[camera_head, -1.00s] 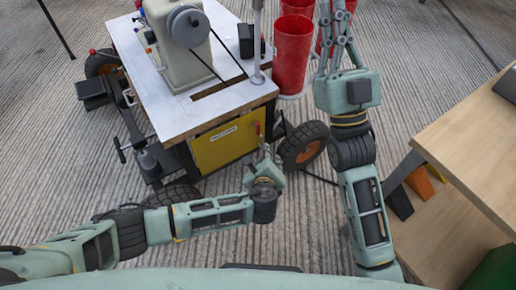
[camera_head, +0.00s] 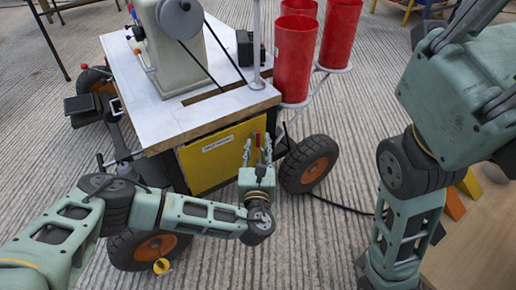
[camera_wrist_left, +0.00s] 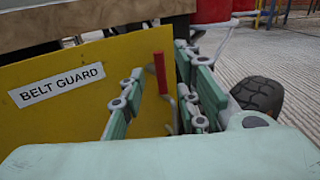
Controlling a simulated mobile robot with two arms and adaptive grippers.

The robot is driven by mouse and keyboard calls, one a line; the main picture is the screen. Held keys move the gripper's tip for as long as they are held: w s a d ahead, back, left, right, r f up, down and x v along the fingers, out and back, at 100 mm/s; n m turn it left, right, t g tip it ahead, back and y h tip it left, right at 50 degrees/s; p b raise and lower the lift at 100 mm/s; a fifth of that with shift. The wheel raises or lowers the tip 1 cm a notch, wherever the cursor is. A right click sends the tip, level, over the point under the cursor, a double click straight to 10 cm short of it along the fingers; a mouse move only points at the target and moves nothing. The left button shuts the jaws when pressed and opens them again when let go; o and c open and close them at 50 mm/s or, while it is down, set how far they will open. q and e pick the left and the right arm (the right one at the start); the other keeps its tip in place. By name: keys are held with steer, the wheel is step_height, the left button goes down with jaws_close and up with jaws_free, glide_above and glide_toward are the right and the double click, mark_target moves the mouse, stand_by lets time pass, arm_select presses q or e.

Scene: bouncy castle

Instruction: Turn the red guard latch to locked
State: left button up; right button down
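The red guard latch (camera_head: 257,138) is a small red handle on a bent metal rod, at the right side of the yellow belt guard panel (camera_head: 207,165). In the left wrist view the red handle (camera_wrist_left: 160,74) points up, nearly upright. My left gripper (camera_head: 256,152) is in front of the panel's right edge, with its fingers spread. In the left wrist view the handle and rod appear between the fingers of the left gripper (camera_wrist_left: 162,103); I cannot tell if they touch. My right gripper is large at the upper right, its fingers partly cut off by the frame.
The panel is on a wheeled cart with a white top (camera_head: 160,118) bearing a grey machine (camera_head: 180,60). Red buckets (camera_head: 293,60) stand behind, at the right. A wheel (camera_head: 309,164) is right of my left gripper. A wooden table (camera_head: 480,240) is at lower right.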

mark_target(255, 136)
arm_select(q)
steer(key=shift+w+b, duration=0.35)
steer(key=shift+w, duration=0.75)
steer(key=shift+c, duration=0.5)
jaws_close()
